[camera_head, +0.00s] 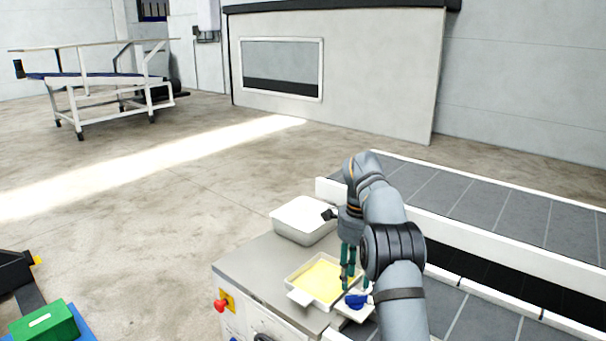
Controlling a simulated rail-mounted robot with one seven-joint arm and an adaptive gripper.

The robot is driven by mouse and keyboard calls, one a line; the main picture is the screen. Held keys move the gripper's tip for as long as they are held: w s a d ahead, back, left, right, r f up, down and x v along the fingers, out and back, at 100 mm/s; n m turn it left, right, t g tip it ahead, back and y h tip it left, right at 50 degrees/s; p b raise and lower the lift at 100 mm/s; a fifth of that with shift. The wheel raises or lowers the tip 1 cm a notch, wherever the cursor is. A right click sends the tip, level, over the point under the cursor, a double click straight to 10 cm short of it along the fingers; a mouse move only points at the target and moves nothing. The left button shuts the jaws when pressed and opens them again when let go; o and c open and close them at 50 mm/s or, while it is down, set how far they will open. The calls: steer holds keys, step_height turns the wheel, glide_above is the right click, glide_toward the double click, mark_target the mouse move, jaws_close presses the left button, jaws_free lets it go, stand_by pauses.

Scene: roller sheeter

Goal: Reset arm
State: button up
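My arm reaches up from the bottom edge and bends down over the grey work surface (252,262). My gripper (354,287) points down, with its teal fingers above the right side of a white tray holding something flat and yellow (317,279). A small white dish with a blue item (356,301) lies just right of the tray, close to the fingertips. I cannot tell whether the fingers touch the blue item or hold anything.
A white lidded container (303,217) stands behind the tray. A grey conveyor (470,200) with white edges runs along the right. A red emergency button (220,306) is on the machine's front. A green box (45,324) sits at lower left.

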mark_target(352, 297)
step_height(352, 297, down, 6)
steer(key=shift+f, duration=0.1)
steer(key=shift+s+n, duration=0.1)
steer(key=shift+n, duration=0.4)
